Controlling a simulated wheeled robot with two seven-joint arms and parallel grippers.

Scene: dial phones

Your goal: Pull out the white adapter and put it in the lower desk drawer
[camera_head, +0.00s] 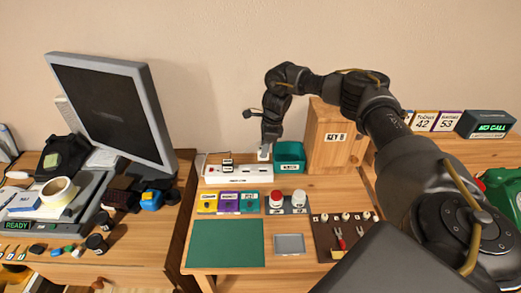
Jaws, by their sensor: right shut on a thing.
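The white adapter (264,154) stands at the right part of the white power strip (240,178) at the back of the middle desk. My right gripper (266,146) reaches down from above and is shut on the white adapter. Whether the adapter is still seated in the strip or just clear of it is too small to tell. Black plugs (227,162) stand in the strip to the left. The lower desk drawer is not visible; I see only the desk top (290,263). My left gripper is not in view.
A teal bin (290,155) is close right of the gripper, with a wooden cabinet (330,148) beyond. A monitor (112,105) stands left.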

